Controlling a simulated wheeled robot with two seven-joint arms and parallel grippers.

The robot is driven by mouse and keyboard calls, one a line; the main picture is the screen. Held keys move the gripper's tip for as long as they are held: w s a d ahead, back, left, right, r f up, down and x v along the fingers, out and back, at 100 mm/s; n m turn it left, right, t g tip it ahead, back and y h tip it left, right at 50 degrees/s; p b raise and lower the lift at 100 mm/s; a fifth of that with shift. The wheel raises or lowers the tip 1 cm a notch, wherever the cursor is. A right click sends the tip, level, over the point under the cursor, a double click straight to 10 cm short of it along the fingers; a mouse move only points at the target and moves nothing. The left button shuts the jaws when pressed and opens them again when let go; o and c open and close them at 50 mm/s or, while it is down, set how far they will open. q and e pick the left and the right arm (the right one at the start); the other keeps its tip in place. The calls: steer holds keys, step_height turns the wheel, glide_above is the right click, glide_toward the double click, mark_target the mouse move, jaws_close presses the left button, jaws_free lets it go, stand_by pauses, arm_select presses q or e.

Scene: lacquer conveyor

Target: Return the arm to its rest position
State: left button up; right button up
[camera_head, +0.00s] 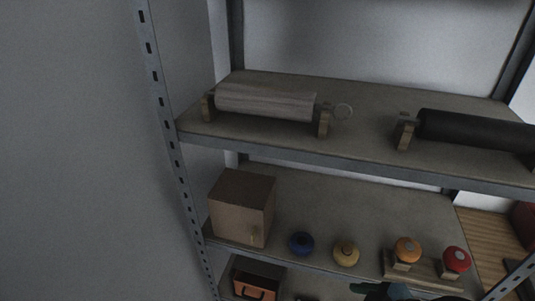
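Neither of my grippers can be made out in the head view, and no arm of mine can be picked out for certain. A dark shape with a teal end (372,289) is cut off at the bottom edge, below the middle shelf's front edge. I cannot tell what it is.
A metal rack holds a grey roller (265,101) and a black roller (475,130) on its upper shelf (370,130). Below stand a brown box (241,207), and blue (301,243), yellow (346,253), orange (407,249) and red (456,259) round objects. A grey wall (70,150) fills the left.

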arm_select(q)
steer(key=w, duration=0.5)
arm_select(e)
steer(key=s+d+f+m+g+h, duration=0.2)
steer(key=s+d+f+m+h, duration=0.2)
steer(key=s+d+m+h, duration=0.3)
step_height(320, 180, down, 30)
steer(key=s+g+b, duration=0.2)
steer(key=b, duration=0.4)
arm_select(q)
step_height(320, 180, down, 12)
steer(key=s+b, duration=0.2)
steer(key=b, duration=0.3)
steer(key=shift+s+r+b, duration=0.2)
steer(key=shift+s+b, duration=0.1)
arm_select(e)
steer(key=s+d+f, duration=0.1)
steer(key=s+f, duration=0.7)
steer(key=f, duration=0.2)
steer(key=s+d+f+g, duration=0.1)
steer(key=s+f, duration=0.6)
steer(key=f, duration=0.4)
steer(key=shift+s+m, duration=0.3)
steer(key=shift+s, duration=0.05)
